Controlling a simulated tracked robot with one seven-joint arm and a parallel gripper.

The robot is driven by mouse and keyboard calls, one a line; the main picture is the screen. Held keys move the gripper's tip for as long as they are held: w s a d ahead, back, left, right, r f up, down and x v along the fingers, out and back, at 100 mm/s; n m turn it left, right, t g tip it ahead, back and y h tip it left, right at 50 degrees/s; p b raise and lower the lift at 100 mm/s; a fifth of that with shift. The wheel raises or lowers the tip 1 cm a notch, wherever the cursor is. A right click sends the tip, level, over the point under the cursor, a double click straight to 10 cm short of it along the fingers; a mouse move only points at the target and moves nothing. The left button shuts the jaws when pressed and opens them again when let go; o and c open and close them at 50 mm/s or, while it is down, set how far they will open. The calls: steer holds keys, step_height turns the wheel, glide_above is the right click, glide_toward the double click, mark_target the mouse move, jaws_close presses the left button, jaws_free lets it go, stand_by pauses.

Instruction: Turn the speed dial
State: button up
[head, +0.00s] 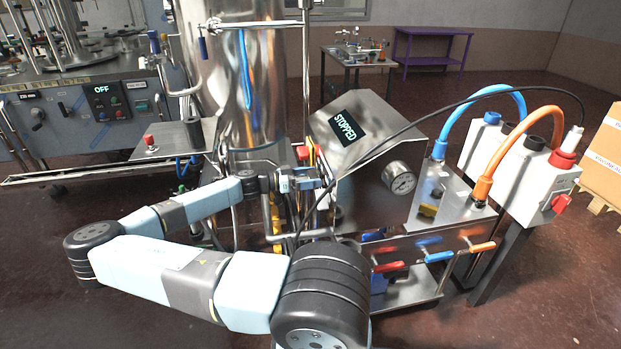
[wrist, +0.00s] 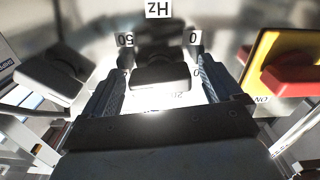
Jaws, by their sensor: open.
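The speed dial (wrist: 160,72) is a black knob in the middle of the wrist view, on a shiny metal panel. Labels reading Hz, 50 and 0 stand around it, upside down in this view. My gripper (wrist: 162,78) is open, with one finger on each side of the dial. I cannot tell whether the fingers touch it. In the head view my gripper (head: 322,183) is at the control panel beside the steel column, and the dial is hidden there.
Another black knob (wrist: 55,78) is left of the dial in the wrist view. A red and yellow switch (wrist: 285,75) is close on the right.

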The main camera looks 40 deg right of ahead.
steer(key=v, duration=1.4)
steer(key=shift+s+f, duration=0.1)
steer(key=shift+s, duration=0.05)
